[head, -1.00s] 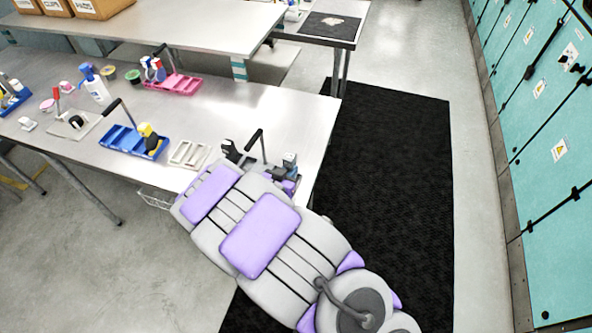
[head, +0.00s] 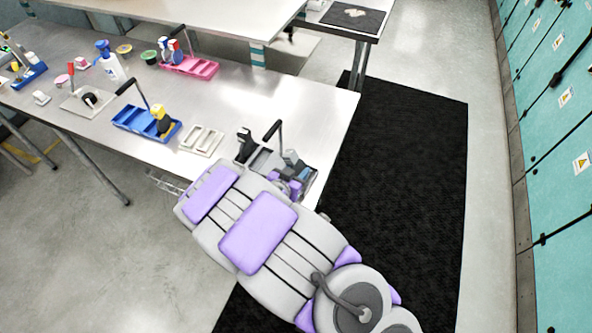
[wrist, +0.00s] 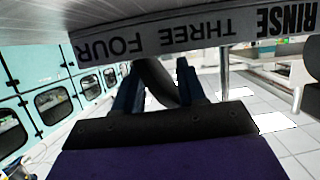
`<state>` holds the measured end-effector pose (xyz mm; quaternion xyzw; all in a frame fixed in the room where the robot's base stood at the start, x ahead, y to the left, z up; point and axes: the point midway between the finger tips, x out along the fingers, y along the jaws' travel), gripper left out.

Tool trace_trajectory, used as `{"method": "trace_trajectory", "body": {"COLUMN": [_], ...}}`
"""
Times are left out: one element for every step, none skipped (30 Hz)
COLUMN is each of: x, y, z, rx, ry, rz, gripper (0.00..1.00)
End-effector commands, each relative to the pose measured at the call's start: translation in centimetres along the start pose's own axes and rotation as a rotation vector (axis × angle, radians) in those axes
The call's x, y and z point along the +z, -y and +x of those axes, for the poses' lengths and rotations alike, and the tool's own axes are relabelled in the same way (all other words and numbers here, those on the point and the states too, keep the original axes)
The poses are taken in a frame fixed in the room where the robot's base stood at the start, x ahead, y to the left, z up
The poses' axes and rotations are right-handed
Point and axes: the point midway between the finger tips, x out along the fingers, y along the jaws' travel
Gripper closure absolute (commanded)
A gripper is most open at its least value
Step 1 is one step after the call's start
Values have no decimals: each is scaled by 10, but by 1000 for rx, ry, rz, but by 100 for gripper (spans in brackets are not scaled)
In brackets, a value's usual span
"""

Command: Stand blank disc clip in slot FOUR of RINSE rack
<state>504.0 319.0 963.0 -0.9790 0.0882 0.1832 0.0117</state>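A grey rack (head: 262,161) with a black upright handle stands at the table's front right corner, partly hidden by my arm. A black clip-like item (head: 245,146) stands at its left end. A grey-blue piece (head: 293,161) stands at its right end; I cannot tell if it is a clip or part of my gripper. In the wrist view, the rack's label strip (wrist: 200,38) reads RINSE, THREE and FOUR upside down. My gripper (wrist: 160,85) has its fingers apart below THREE and FOUR. A dark curved thing (wrist: 157,82) shows between them; whether it is gripped is unclear.
A blue rack (head: 133,122) holding a yellow-and-black item and a pale tray (head: 201,140) stand left of the grey rack. A pink rack (head: 190,67) is farther back. A spray bottle (head: 112,66) stands at left. Bare table lies behind the grey rack.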

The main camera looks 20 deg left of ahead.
Motion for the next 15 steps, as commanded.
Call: {"method": "trace_trajectory", "body": {"x": [-2, -2, -3, -3, -3, -2, -2, -1, 0, 1, 1, 1, 1, 1, 1], "y": [-2, -3, -4, -4, -4, -3, -2, 0, 1, 3, 5, 6, 6, 7, 8], "z": [0, 0, 0, 0, 0, 0, -1, -2, -5, -8, -11, -16, -20, -24, -31], "rx": [0, 0, 0, 0, 0, 0, 1, 1, 2, 3, 2, 2, 1, 0, 0], "ry": [-1, -1, -1, -1, -1, -1, -1, -1, 0, 0, 0, 0, -1, -1, -1], "rz": [1, 3, 4, 4, 4, 2, 1, 0, -1, -2, -5, -6, -7, -7, -7], "gripper": [60, 60, 60, 60, 60, 60, 60, 60, 60, 60, 60, 60, 60, 60, 60]}}
